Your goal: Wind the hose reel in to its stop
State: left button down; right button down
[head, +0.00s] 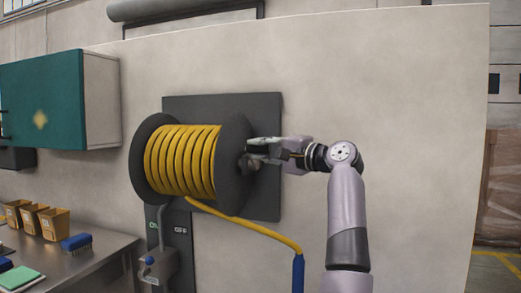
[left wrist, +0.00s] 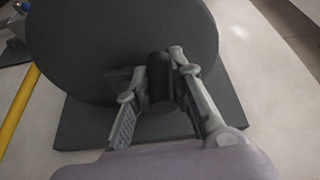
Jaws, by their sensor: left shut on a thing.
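The hose reel (head: 236,130) is mounted on a dark wall plate (head: 265,200), with yellow hose (head: 185,160) wound around its drum. A free length of hose runs from under the drum down right to a blue end piece (head: 298,272). My left gripper (head: 254,152) is at the reel's right flange. In the left wrist view the flange (left wrist: 110,40) fills the top, and the gripper (left wrist: 156,82) is shut on a dark crank handle (left wrist: 160,75) between its fingers. The handle is mostly hidden by the gripper in the head view. My right gripper is not in view.
A teal cabinet (head: 42,105) hangs at the left. Below it a metal bench (head: 85,265) holds yellow bins (head: 50,223), a blue brush (head: 76,243) and a green-topped block (head: 20,278). A valve (head: 155,266) sits under the reel. The wall right of the plate is clear.

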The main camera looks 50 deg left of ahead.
pick_arm(q)
jog(key=c, duration=1.8)
grip_release()
jog(key=shift+w+f, duration=0.15)
jog(key=shift+f, duration=0.15)
jog(key=o, duration=0.4)
jog(key=shift+w+a, duration=0.15)
jog(key=shift+w, duration=0.05)
jog(key=shift+s+r, duration=0.1)
jog(key=shift+s, duration=0.05)
jog(key=d, duration=0.4)
jog(key=w+d, duration=0.1)
jog(key=d, duration=0.7)
jog(key=shift+w+f, duration=0.2)
